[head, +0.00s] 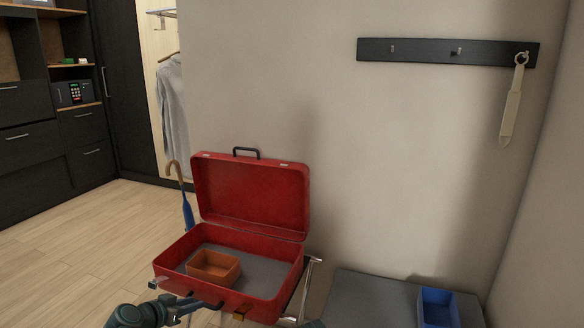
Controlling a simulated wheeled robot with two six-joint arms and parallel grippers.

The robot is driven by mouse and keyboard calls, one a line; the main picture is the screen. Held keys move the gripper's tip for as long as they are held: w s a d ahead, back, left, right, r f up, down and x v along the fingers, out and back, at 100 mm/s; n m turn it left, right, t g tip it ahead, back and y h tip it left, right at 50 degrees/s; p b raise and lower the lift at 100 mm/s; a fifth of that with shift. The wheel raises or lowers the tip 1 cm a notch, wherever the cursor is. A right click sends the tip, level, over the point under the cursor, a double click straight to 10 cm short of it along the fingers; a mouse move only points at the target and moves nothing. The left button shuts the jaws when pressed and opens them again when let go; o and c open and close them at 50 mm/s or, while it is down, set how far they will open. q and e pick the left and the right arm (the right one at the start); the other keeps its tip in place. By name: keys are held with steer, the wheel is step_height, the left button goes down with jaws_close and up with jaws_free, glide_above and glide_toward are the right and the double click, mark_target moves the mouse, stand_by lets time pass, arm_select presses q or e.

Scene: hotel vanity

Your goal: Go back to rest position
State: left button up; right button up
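My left gripper (192,303) is low in the head view, in front of the near edge of the red suitcase (282,269). Its fingers are small and partly lost against the suitcase edge, so I cannot tell whether it is open or shut. A small part of what looks like my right gripper (290,320) shows at the bottom edge, right of the suitcase front. Its fingers are mostly cut off. The suitcase stands open with its lid upright, and an orange-brown open box (214,268) sits inside it.
A grey bench top (370,300) at the lower right bears a blue tray (437,308). A dark hook rail (425,50) on the wall holds a beige strap (511,104). A blue umbrella (188,213) stands behind the suitcase. Wooden floor is clear at left.

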arm_select(q)
steer(key=s+d+f+m+g, duration=0.1)
steer(key=s+d+f+g, duration=0.25)
steer(key=d, duration=0.45)
steer(key=s+d+f+g, duration=0.3)
steer(key=s+d+f, duration=0.15)
steer(key=d, duration=0.35)
steer(key=s+d+f+n+g+y, duration=0.15)
steer(key=s+d+g+y, duration=0.35)
steer(key=s, duration=0.7)
step_height(320, 180, up, 32)
steer(key=p, duration=3.3)
steer(key=shift+d+r+t+y, duration=0.25)
steer(key=shift+d+t+y, duration=0.1)
steer(key=shift+y, duration=0.05)
